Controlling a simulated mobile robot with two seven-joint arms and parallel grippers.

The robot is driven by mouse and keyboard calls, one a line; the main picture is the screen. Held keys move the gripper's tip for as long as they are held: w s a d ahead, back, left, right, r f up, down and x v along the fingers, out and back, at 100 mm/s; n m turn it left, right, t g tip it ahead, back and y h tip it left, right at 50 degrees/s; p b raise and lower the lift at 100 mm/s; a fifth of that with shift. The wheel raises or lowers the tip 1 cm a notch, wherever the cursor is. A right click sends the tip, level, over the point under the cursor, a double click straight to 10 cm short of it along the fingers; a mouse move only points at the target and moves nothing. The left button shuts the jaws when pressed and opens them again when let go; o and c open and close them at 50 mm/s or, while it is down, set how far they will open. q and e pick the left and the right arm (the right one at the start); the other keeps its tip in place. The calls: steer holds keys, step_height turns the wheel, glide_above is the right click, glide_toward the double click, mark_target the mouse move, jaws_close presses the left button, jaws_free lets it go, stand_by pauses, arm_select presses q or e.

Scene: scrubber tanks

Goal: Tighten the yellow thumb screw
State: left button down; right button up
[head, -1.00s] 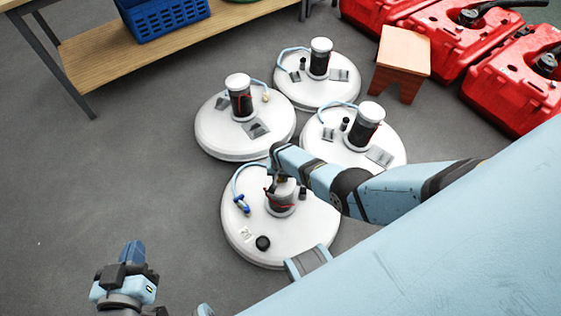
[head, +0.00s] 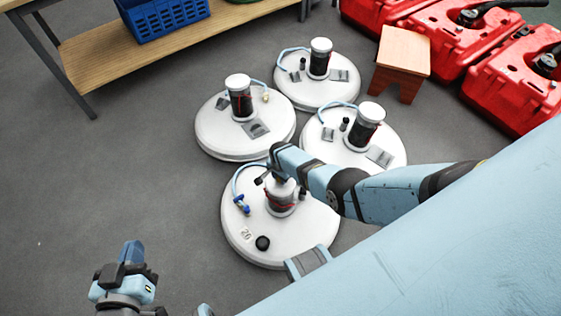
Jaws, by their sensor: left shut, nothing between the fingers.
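Four-part scene of white round scrubber tank lids stands on the floor; the nearest lid (head: 300,240) has a dark cylinder (head: 280,205), a pale blue hose, a blue fitting (head: 241,204) and a black knob (head: 263,243). I cannot make out a yellow thumb screw on it; the small parts near the cylinder's top are partly hidden by my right arm. My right gripper (head: 264,179) is over the upper left of this cylinder, small and dark; its fingers are unclear, and I cannot tell whether it touches anything. My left gripper (head: 133,251) is shut and empty at the lower left, away from the tanks.
Behind are the left tank (head: 215,135) with a small pale yellowish part (head: 266,97), the far tank (head: 290,92) and the right tank (head: 385,152). A wooden stool (head: 403,55), red containers (head: 513,85) and a wooden shelf (head: 90,70) with a blue basket stand farther back. The floor at left is clear.

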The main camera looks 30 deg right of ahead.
steer(key=shift+w+r, duration=0.1)
steer(key=o, duration=0.9)
steer(key=shift+o, duration=0.2)
steer(key=shift+r+p, duration=0.4)
steer(key=shift+r, duration=0.1)
step_height(320, 180, up, 3)
steer(key=shift+f+p, duration=0.15)
steer(key=shift+p, duration=1)
arm_select(q)
steer(key=shift+s+a+f+g+y+p, duration=0.5)
steer(key=shift+a+g+p, duration=0.2)
steer(key=shift+p, duration=0.75)
steer(key=shift+s+a+f+g+y+p, duration=0.4)
steer(key=shift+s+a+f+g+p, duration=0.3)
steer(key=shift+p, duration=0.7)
arm_select(e)
step_height(320, 180, up, 10)
arm_select(q)
steer(key=shift+w+r, duration=0.15)
steer(key=shift+r, duration=0.05)
